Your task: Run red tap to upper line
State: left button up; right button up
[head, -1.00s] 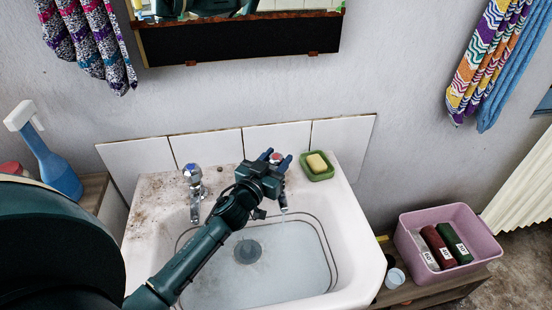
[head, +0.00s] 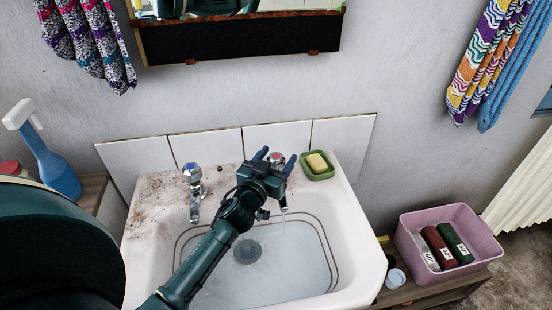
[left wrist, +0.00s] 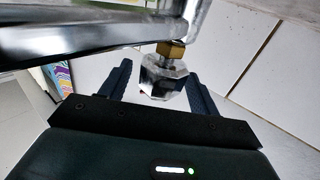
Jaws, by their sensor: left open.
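The red-marked tap (head: 275,156) stands at the back of the white basin (head: 350,235), right of the blue-marked tap (head: 193,178). A thin stream of water (head: 284,222) falls from the red tap's spout. Clear water (head: 290,265) lies in the basin over the dark drain (head: 247,251). Two dark lines (head: 325,245) run round the basin wall; I cannot tell exactly where the water stands against them. My left gripper (head: 275,158) is open at the red tap's head. The left wrist view shows its faceted metal handle (left wrist: 163,78) between the spread fingers. My right gripper is out of view.
A green dish (head: 318,172) with yellow soap is on the basin's back right corner. A blue spray bottle (head: 52,165) stands at left. A pink bin (head: 480,240) with rolled towels sits on the low bench at right. A mirror shelf (head: 240,40) hangs above.

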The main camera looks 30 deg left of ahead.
pick_arm(q)
jog(key=s+b, duration=0.1)
jog(key=s, duration=1.2)
jog(key=shift+d, duration=0.2)
dwell(6.5)
